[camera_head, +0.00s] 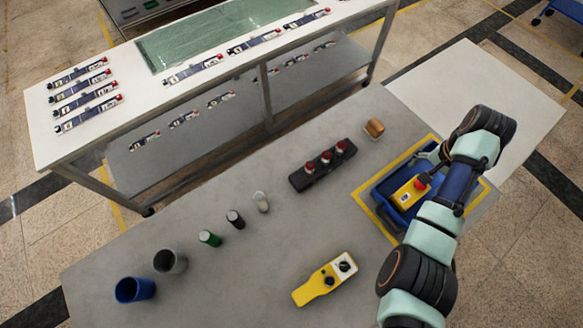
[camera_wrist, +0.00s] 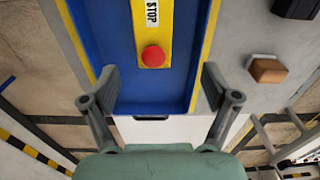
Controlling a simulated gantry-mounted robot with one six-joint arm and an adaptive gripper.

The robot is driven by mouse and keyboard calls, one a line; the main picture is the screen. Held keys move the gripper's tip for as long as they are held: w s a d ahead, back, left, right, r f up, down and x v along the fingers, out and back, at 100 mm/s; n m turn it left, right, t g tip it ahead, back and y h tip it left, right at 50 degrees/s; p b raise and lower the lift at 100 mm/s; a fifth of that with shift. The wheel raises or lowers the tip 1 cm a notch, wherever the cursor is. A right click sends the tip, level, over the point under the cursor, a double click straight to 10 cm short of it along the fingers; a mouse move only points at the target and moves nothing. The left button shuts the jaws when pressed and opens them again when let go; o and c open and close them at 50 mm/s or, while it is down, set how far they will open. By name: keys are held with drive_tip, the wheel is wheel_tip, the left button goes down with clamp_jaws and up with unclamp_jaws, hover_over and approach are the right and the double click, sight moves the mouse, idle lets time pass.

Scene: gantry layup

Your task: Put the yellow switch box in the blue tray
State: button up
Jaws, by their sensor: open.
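A yellow box with a red button and a STOP label (camera_head: 408,193) lies in the blue tray (camera_head: 383,192) at the right of the table. In the wrist view this yellow box (camera_wrist: 152,18) lies on the floor of the blue tray (camera_wrist: 190,85), red button towards me. My gripper (camera_wrist: 159,75) is open, its two fingers apart on either side of the button end, with nothing between them that it grips. My arm hides part of the tray in the head view.
A black bar with red buttons (camera_head: 322,166) and a brown block (camera_head: 374,128) lie left of the tray. Several cylinders and cups, including a blue cup (camera_head: 135,290), stand along the left. A white bench (camera_head: 130,70) stands behind.

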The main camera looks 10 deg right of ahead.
drive_tip(key=w+a+r+n+t+h, duration=0.15)
drive_tip(key=w+a+n+t, duration=0.3)
drive_tip(key=a, duration=0.85)
drive_tip(key=w+a+r+n+t+h, duration=0.1)
drive_tip(key=w+a+r+n+t, duration=0.3)
drive_tip(key=a, duration=0.9)
drive_tip(key=s+a+r+n+t+y, duration=0.1)
drive_tip(key=s+a+r, duration=0.3)
drive_tip(key=a, duration=0.4)
drive_tip(key=s+a+r+n+t+y, duration=0.1)
drive_tip(key=s+a+r+n+t, duration=0.2)
drive_tip(key=a, duration=0.4)
drive_tip(key=shift+s+a+r+y, duration=0.35)
drive_tip(key=shift+s+r, duration=0.1)
drive_tip(key=shift+r, duration=0.35)
